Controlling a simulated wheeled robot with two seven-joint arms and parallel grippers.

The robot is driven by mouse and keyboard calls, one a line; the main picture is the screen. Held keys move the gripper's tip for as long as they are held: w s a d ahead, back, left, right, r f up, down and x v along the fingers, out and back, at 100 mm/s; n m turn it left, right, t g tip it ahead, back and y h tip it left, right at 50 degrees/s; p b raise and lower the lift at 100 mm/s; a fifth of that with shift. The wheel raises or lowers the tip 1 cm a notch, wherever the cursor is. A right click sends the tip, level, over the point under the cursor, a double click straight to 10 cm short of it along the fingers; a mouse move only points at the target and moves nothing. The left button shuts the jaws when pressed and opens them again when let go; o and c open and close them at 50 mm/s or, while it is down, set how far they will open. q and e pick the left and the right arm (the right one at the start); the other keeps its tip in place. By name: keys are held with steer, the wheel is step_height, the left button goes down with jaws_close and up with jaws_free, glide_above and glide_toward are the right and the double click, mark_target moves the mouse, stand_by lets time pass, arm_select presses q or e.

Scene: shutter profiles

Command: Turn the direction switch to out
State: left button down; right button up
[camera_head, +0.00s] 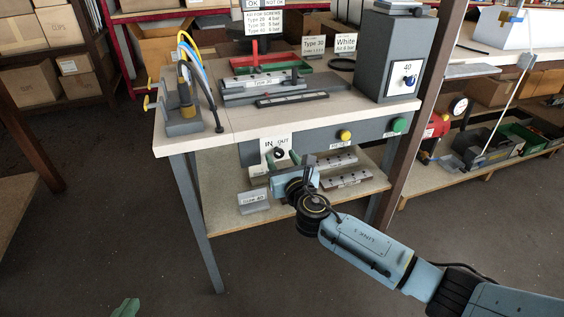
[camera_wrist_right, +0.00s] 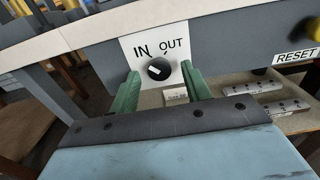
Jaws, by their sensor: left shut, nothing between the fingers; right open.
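The direction switch is a black round knob (camera_wrist_right: 159,69) on a white plate (camera_wrist_right: 142,47) marked IN and OUT. Its pale mark lies on the left part of the knob, on the IN side; its exact angle is hard to read. The switch also shows in the head view (camera_head: 280,152), on the front of the workbench. My right gripper (camera_wrist_right: 160,72) is open, its green fingers one on each side of the knob in the picture; whether they touch it is unclear. My left gripper (camera_head: 125,308) shows only as green fingertips at the bottom edge, shut and empty, far from the switch.
A yellow RESET button (camera_head: 345,135) and a green button (camera_head: 398,125) sit right of the switch. Metal profiles (camera_head: 345,178) lie on the shelf below. A grey box (camera_head: 392,55) and a fixture (camera_head: 262,85) stand on the bench top (camera_head: 215,128).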

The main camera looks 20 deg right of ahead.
arm_select(q)
steer(key=shift+w+d+r+t, duration=0.1)
steer(key=shift+w+r+t, duration=0.1)
steer(key=shift+r+t, duration=0.1)
arm_select(e)
steer(key=shift+w, duration=0.2)
steer(key=shift+c, duration=0.3)
steer(key=c, duration=0.9)
